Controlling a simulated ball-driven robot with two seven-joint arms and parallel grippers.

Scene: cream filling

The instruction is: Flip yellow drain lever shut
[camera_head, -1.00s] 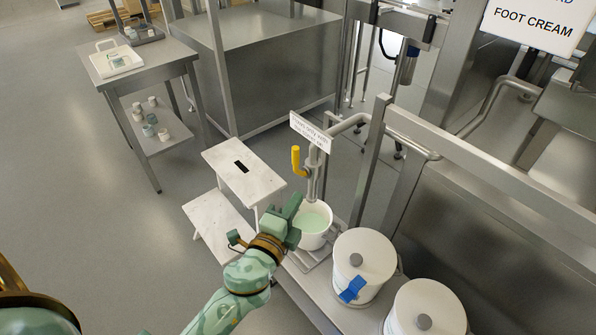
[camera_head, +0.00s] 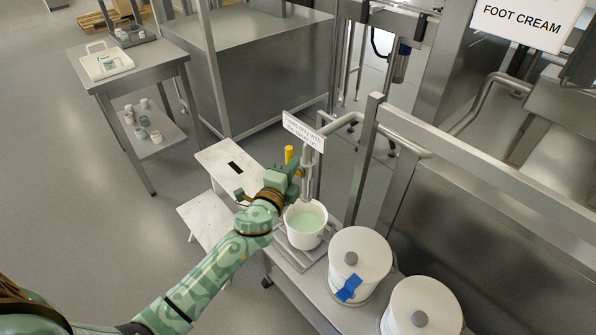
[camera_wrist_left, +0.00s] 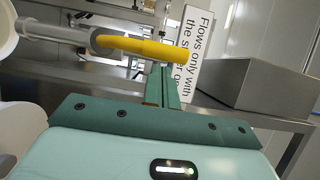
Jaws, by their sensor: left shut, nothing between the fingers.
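The yellow drain lever (camera_head: 289,154) sticks up beside the drain pipe (camera_head: 308,172) in the head view, its lower part hidden behind my left gripper (camera_head: 297,172). In the left wrist view the yellow lever (camera_wrist_left: 140,46) lies across the picture, just beyond the shut fingers of my left gripper (camera_wrist_left: 163,72). The fingers are close to the lever; I cannot tell whether they touch it. They hold nothing. A white bucket (camera_head: 304,238) with pale green cream stands under the pipe. My right gripper is not in view.
A white sign (camera_head: 303,131) hangs by the pipe; it also shows in the wrist view (camera_wrist_left: 194,55). Two white lidded drums (camera_head: 360,252) stand right of the bucket. A white step stool (camera_head: 222,165) is left of it. Steel rails (camera_head: 480,170) bound the right side.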

